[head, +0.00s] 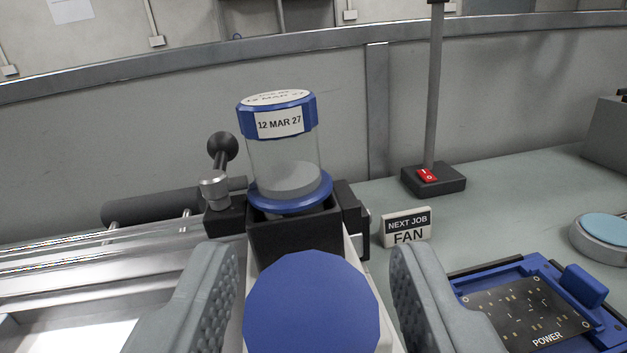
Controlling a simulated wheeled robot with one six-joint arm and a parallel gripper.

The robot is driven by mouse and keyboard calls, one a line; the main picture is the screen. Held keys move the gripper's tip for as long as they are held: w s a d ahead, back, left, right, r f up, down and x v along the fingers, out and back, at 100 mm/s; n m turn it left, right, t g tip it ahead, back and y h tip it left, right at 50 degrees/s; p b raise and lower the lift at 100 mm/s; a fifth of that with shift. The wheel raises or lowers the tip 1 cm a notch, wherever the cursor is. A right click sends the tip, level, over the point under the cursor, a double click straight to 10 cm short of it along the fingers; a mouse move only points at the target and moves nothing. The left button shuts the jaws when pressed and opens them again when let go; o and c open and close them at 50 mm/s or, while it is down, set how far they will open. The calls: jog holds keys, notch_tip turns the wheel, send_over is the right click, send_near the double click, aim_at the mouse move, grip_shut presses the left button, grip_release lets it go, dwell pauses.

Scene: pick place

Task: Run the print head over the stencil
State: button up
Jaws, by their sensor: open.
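My gripper (315,262) is open, with one grey ribbed finger at each side of the lower middle. A blue round, faceted top (310,312) lies between the fingers, with gaps at both sides. Behind it, a clear jar with a blue lid (279,123), labelled "12 MAR 27", stands in a black holder (295,235). A black ball-knobbed lever (222,147) and a dark cylinder (155,207) are left of the jar, above metal rails (120,250). I cannot tell which part is the print head. The stencil is not clearly identifiable; a bright flat area lies at lower left.
A "NEXT JOB FAN" sign (406,228) stands right of the jar. A blue fixture (604,325) holds a dark "POWER" board (525,312). A post on a black base (433,180) has a red switch. A round turquoise-topped dish (604,232) is far right. Bench between is clear.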

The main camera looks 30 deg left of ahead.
aim_at(282, 222)
jog(key=shift+x, duration=1.4)
grip_shut()
